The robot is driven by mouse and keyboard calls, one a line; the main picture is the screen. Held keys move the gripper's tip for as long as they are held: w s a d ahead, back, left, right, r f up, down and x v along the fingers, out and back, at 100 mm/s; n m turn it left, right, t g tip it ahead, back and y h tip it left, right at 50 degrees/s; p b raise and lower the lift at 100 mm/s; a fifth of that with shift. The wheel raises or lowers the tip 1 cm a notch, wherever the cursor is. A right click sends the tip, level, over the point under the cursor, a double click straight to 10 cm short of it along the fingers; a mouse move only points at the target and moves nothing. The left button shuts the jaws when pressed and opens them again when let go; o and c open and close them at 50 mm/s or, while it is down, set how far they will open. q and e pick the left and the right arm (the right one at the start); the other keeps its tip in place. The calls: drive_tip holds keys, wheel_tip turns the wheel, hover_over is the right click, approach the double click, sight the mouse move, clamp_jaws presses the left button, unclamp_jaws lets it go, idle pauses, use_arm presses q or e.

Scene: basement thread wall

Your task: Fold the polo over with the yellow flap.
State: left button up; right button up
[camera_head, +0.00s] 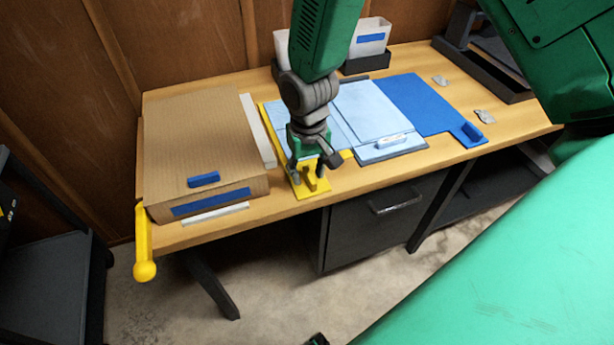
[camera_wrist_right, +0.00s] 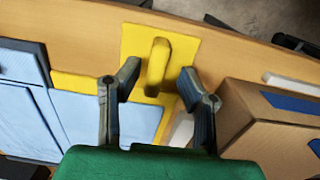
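The light blue polo (camera_head: 371,111) lies on the folding board, partly hidden behind my right arm in the head view. It also shows in the right wrist view (camera_wrist_right: 142,119), where part of it lies over the yellow flap (camera_wrist_right: 187,50). The flap's front tab (camera_head: 314,192) carries an upright yellow handle (camera_wrist_right: 158,62) near the table's front edge. My right gripper (camera_head: 311,166) is above the tab. In the right wrist view its two fingers (camera_wrist_right: 159,77) are spread, one on each side of the handle, with visible gaps. My left gripper is not in view.
A cardboard box (camera_head: 205,140) stands left of the board on the wooden table (camera_head: 285,207). A bare blue flap (camera_head: 415,103) lies flat at the right. White bins (camera_head: 369,38) stand behind, and a dark tray (camera_head: 487,70) is at the far right.

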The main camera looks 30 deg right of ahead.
drive_tip(key=shift+d+f, duration=0.2)
drive_tip(key=shift+f, duration=0.6)
drive_tip(key=shift+d+f, duration=0.1)
drive_tip(key=shift+d, duration=0.05)
clamp_jaws()
drive_tip(key=shift+a, duration=0.2)
